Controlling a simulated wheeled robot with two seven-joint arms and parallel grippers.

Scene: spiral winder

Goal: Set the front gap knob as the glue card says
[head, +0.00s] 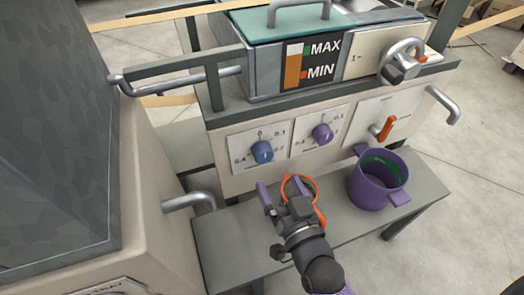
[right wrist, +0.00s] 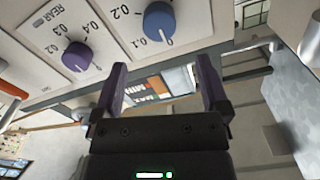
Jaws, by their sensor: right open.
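The blue knob (head: 262,151) sits on the left dial plate of the machine front; it also shows in the right wrist view (right wrist: 159,21). The purple knob (head: 322,133) is on the plate to its right. In the right wrist view the purple knob (right wrist: 77,56) has a plate marked REAR. The blue knob's own name is not readable, and I cannot read its exact setting. My right gripper (head: 277,188) is open and empty, below and apart from the blue knob. Its purple fingers (right wrist: 167,88) have nothing between them. My left gripper is out of view. I cannot make out a readable glue card.
A purple pot (head: 379,182) with green inside stands on the grey shelf (head: 235,238), right of my gripper. An orange lever (head: 384,129) is at the right of the panel. A bent metal handle (head: 189,201) juts in at left. A MAX/MIN gauge (head: 307,62) is above.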

